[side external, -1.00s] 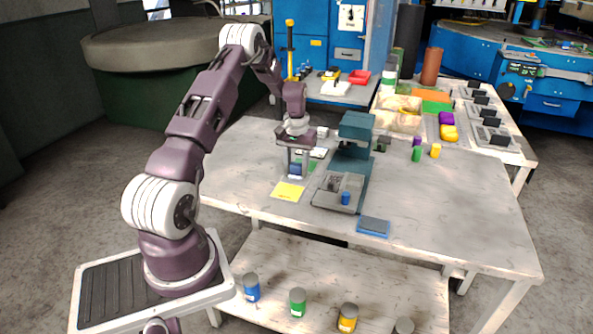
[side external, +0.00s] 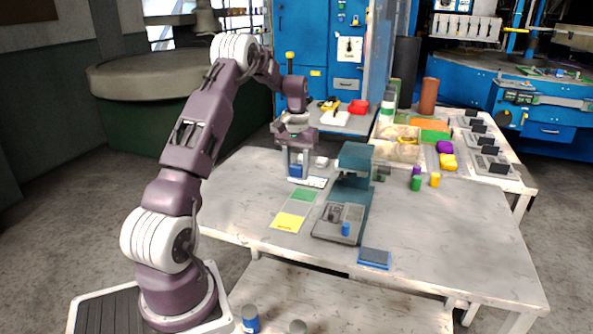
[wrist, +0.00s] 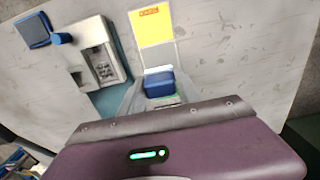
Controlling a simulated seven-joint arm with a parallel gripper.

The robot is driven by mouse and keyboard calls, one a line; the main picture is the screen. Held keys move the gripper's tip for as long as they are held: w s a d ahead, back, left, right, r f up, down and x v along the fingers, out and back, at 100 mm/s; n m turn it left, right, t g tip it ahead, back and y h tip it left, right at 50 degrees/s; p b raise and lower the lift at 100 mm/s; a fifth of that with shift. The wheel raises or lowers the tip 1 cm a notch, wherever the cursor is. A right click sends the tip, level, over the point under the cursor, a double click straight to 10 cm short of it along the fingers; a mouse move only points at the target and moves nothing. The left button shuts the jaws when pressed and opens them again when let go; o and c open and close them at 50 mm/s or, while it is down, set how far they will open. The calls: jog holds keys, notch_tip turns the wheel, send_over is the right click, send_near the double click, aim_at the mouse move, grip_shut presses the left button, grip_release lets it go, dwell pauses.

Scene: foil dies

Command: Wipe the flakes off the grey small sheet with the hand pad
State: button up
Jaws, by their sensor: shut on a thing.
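My gripper (side external: 296,170) is shut on a blue block-shaped hand pad, seen between the fingers in the wrist view (wrist: 159,85). The pad seems to be above the work table; whether it touches anything is unclear. A light grey small sheet (side external: 296,208) shows between a yellow patch (side external: 288,222) and a green patch (side external: 305,195). In the wrist view the grey sheet (wrist: 159,53) lies just beyond the pad, below the yellow patch (wrist: 151,25). The pad and gripper hide most of the green there. Flakes are too small to make out.
A teal press (side external: 352,190) stands just right of the sheet, with a small blue cylinder (side external: 346,229) on its front. A blue-edged dark pad (side external: 374,258) lies near the table's front edge. A pale card with dark marks (side external: 315,182) lies beside the gripper.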

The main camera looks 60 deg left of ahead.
aim_at(332, 210)
jog(key=shift+w+d+m, duration=0.3)
jog(key=shift+m, duration=0.2)
jog(key=w+d+m, duration=0.7)
jog(key=d+m, duration=0.2)
jog(key=m, duration=0.8)
jog(key=shift+s+d+f, duration=0.1)
jog(key=shift+f, duration=1.45)
jog(key=shift+s+d+f, duration=0.1)
jog(key=shift+f, duration=1.4)
jog(key=shift+f, duration=0.4)
jog(key=shift+w+d, duration=0.25)
jog(key=shift+w, duration=0.05)
jog(key=shift+s+a, duration=0.5)
